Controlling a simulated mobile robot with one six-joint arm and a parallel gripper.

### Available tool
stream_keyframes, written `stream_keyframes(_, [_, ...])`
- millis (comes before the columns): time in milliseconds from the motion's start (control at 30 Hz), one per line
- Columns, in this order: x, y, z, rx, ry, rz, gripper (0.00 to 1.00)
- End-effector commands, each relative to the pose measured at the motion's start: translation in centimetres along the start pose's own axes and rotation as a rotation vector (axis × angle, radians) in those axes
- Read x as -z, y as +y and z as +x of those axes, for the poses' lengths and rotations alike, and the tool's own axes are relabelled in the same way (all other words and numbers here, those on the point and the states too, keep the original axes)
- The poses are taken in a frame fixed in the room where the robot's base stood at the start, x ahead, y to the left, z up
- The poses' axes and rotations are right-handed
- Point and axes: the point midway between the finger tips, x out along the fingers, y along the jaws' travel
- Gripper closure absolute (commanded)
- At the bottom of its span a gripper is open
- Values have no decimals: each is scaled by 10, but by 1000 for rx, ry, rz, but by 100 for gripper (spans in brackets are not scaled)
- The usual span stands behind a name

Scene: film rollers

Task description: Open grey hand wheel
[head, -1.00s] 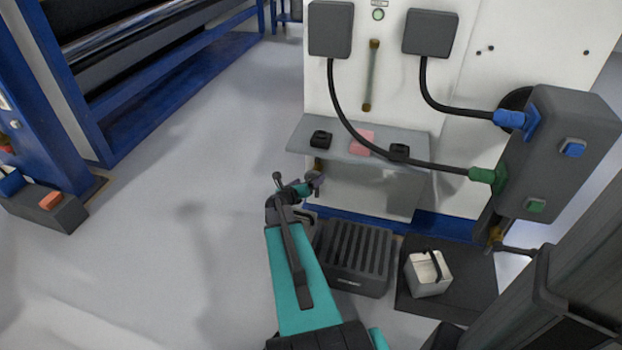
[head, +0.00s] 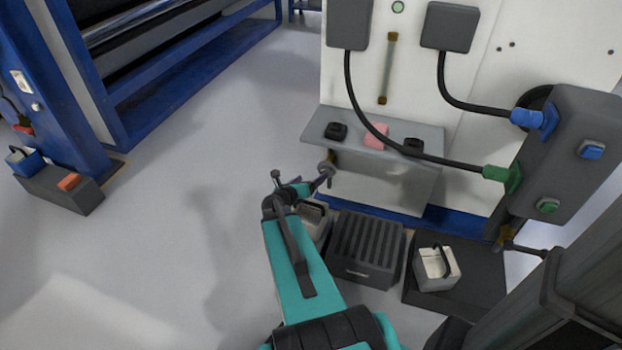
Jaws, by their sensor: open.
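A small grey round piece on a brass fitting, which looks like the grey hand wheel (head: 327,167), shows below the left end of the metal shelf. It is small and partly covered, so its turn cannot be read. My gripper (head: 322,181) is at the end of the teal arm, right beside and just below this piece. The jaws are open and hold nothing that I can see. Whether they touch the wheel or reach around it cannot be told.
The shelf (head: 430,139) holds two black items and a pink block (head: 376,135). A dark slotted crate (head: 366,250) and a pale container (head: 437,268) stand on the floor at right. Cables hang in front of the white cabinet.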

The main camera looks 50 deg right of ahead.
Motion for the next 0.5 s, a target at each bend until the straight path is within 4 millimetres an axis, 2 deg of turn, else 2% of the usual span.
stream_keyframes(300, [-1,5,-2,-15,-9,-20,19])
stream_keyframes(433, [-5,27,-10,-75,-44,-98,19])
stream_keyframes(500, [-8,47,-19,-131,-78,-172,19])
